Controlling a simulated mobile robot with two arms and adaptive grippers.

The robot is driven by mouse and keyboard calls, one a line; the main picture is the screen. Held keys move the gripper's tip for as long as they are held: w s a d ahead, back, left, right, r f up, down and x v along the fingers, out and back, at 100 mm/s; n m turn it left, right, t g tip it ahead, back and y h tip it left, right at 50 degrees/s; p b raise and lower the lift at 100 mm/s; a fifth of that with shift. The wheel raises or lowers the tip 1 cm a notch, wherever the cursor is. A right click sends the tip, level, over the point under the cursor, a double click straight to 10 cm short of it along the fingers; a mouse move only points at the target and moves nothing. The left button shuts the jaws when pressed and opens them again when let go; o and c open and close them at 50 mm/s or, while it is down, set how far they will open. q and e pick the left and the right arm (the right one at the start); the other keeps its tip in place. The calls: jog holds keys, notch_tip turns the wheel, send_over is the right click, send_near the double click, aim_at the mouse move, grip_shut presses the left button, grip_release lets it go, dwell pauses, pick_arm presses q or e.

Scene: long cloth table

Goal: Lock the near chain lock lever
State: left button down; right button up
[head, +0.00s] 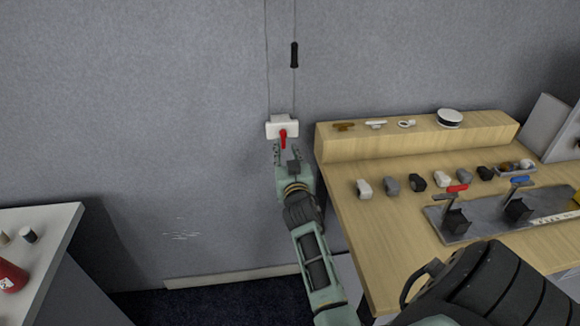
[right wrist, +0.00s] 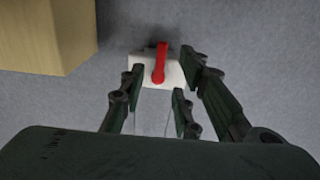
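A red lever (head: 283,138) hangs down from a small white box (head: 272,129) on the grey wall; two thin lines run up the wall above it. My right gripper (head: 287,152) is just below the box, fingers pointing at the wall. In the right wrist view, the lever (right wrist: 159,66) stands in front of the white box (right wrist: 141,73), and the open fingers of my right gripper (right wrist: 160,82) are spread to either side of its lower end. I see no contact with the lever. My left gripper is not in view.
A wooden bench (head: 359,228) stands to the right, with several small fittings and a metal plate (head: 459,232) bearing red and blue handled clamps. A black grip (head: 294,55) hangs on the wall above. A white-topped table (head: 52,222) is at left. Wall between is clear.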

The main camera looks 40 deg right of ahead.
jog(key=v, duration=0.7)
jog(key=shift+s+a, duration=0.2)
jog(key=shift+s, duration=0.15)
jog(key=a+f+n+g+y, duration=0.1)
jog(key=a+f+n+y, duration=0.3)
jog(key=f, duration=0.6)
jog(key=a+f+m+g+y, duration=0.1)
jog(key=a+f, duration=0.4)
jog(key=f, duration=0.5)
jog(key=s+a+f+n+g+y, duration=0.15)
jog(key=s+a+f, duration=0.25)
jog(key=f, duration=0.4)
jog(key=s+a+f+n+g+y, duration=0.1)
jog(key=s+a+f+g, duration=0.2)
jog(key=f, duration=0.5)
jog(key=s+a+f+n+g+y, duration=0.1)
jog(key=s+a+f+g, duration=0.15)
jog(key=s+f, duration=0.65)
jog(key=s+a+f+n+g+y, duration=0.1)
jog(key=s+a+f, duration=0.2)
jog(key=s+f, duration=0.55)
jog(key=s+f+g, duration=0.1)
jog(key=s+g, duration=0.1)
jog(key=s, duration=0.9)
jog(key=s+d+f+n+g, duration=0.1)
jog(key=s+f+g, duration=0.1)
jog(key=s, duration=0.9)
jog(key=shift+d+f, duration=0.15)
jog(key=shift+f, duration=0.05)
